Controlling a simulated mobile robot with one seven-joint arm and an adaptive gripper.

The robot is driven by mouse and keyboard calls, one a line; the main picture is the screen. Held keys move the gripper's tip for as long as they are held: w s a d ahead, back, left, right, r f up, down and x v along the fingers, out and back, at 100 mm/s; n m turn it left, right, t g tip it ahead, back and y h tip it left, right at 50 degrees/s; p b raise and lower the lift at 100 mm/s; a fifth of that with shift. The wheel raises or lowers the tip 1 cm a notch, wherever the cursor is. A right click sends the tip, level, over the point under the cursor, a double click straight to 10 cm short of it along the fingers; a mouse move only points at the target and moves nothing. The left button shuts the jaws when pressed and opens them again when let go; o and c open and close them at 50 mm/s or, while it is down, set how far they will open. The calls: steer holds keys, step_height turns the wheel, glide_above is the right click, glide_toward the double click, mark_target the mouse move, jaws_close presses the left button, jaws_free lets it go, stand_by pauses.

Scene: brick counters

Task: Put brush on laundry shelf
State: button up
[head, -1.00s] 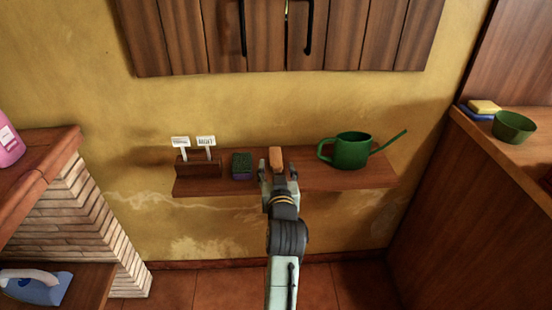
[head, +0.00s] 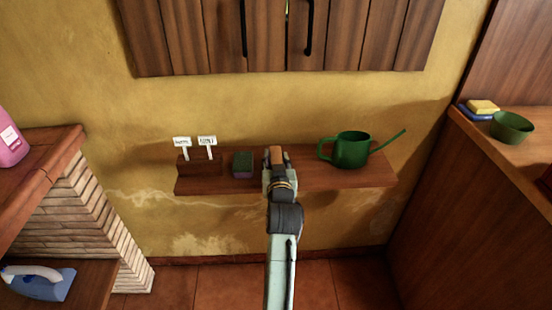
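A brown, wooden-looking block that I take for the brush (head: 276,152) is at the middle of the brown wall shelf (head: 325,179). My gripper (head: 276,157) is at the shelf's front, its fingers close against the left and right sides of the brush. It looks shut on it. The lower part of the brush is hidden behind my gripper, so I cannot tell whether it touches the shelf.
A green and purple sponge (head: 243,165) sits left of my gripper, with two white-labelled markers (head: 208,142) in a wooden holder beyond. A green watering can (head: 351,150) stands to the right. Wooden cabinet doors (head: 215,35) hang above. Counters flank both sides.

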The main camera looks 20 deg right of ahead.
jaws_close()
